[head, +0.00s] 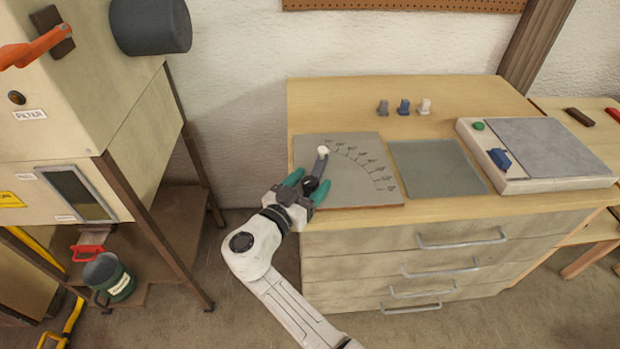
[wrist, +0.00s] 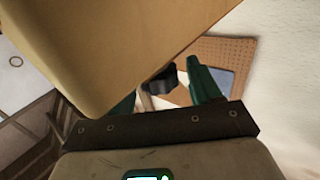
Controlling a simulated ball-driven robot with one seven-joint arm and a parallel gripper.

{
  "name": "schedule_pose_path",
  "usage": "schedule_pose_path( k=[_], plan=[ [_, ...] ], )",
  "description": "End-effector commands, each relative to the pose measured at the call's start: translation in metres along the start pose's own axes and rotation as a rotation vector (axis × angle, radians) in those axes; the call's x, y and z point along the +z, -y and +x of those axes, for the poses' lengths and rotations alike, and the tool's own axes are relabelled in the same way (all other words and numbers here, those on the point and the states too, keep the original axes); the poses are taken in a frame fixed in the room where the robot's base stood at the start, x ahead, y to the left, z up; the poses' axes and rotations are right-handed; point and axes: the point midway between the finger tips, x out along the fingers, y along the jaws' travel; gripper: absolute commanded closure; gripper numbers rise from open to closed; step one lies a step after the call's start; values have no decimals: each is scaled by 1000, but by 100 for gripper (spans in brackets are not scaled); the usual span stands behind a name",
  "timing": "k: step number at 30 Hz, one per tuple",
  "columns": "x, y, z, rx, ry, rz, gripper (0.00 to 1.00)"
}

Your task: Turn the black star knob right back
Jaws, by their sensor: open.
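The black star knob (head: 310,184) sits at the near left of a grey scale board (head: 350,190) on the bench. A dark grey arm (head: 320,163) with a white ball end (head: 322,150) runs from beside the knob toward the scale's upper left end. My gripper (head: 312,178) is open, its green fingers on either side of the knob. In the wrist view the dark lobed knob (wrist: 162,80) shows between the fingers, nearer the middle. The left finger there is mostly hidden. I cannot tell whether either finger touches the knob.
A grey-green mat (head: 437,167) lies right of the board, then a scale-like device (head: 540,150) with a blue part. Several small clips (head: 403,107) stand behind. A cabinet (head: 80,120) stands left, with a green pot (head: 110,278) below it.

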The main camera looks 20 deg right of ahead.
Motion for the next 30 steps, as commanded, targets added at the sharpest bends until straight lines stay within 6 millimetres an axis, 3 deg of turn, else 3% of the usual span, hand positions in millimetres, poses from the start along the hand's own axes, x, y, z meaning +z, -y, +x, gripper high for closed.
schedule_pose_path(
  k=[11,26,30],
  plan=[
    [0,0,6,-1,1,1,38],
    [0,0,5,0,1,0,85],
    [1,0,5,-5,1,0,85]
  ],
)
